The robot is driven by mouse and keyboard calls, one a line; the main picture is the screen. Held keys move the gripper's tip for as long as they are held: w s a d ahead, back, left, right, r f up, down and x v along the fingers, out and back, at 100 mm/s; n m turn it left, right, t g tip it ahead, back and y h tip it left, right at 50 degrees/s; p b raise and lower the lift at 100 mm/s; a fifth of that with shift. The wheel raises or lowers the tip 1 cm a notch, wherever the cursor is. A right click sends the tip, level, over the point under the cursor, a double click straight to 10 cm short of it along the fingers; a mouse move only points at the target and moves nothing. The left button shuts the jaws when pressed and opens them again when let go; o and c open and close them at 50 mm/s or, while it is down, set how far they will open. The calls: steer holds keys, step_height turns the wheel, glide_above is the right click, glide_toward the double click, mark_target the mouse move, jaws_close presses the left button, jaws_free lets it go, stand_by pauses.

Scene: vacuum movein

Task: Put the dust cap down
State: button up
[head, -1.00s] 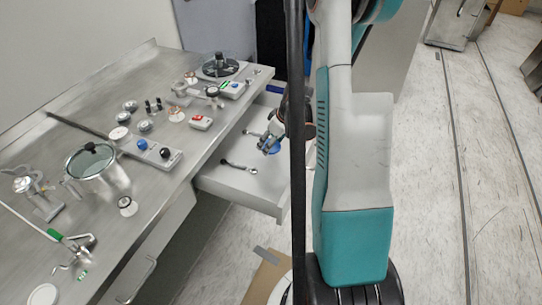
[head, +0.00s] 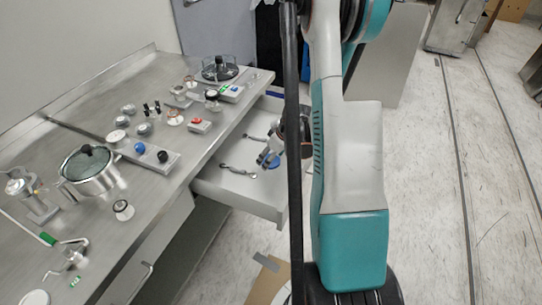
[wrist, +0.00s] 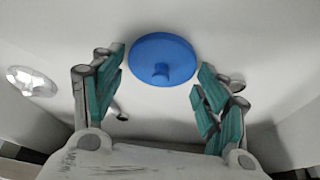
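The dust cap, a blue disc with a small central knob, shows in the wrist view (wrist: 162,62). It lies flat on the drawer floor, knob facing my wrist camera. My gripper (wrist: 160,68) is open, its teal-padded fingers spread to either side of the cap, with nothing gripped between them. In the head view my gripper (head: 268,158) hangs low inside the open drawer (head: 225,187), and the cap (head: 274,164) is partly hidden behind the fingers. How far the fingertips are above the drawer floor I cannot tell.
A metal tool (head: 238,170) lies in the drawer left of my gripper. The steel bench (head: 150,205) beside it carries a lidded pot (head: 88,172), a control box with knobs (head: 150,154) and several small parts. Floor is free on the right.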

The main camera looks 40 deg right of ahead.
steer(key=shift+r, duration=0.1)
stand_by(0.3)
steer(key=p+v, duration=0.4)
steer(key=v, duration=0.8)
steer(key=shift+p, duration=0.3)
steer(key=shift+r, duration=0.1)
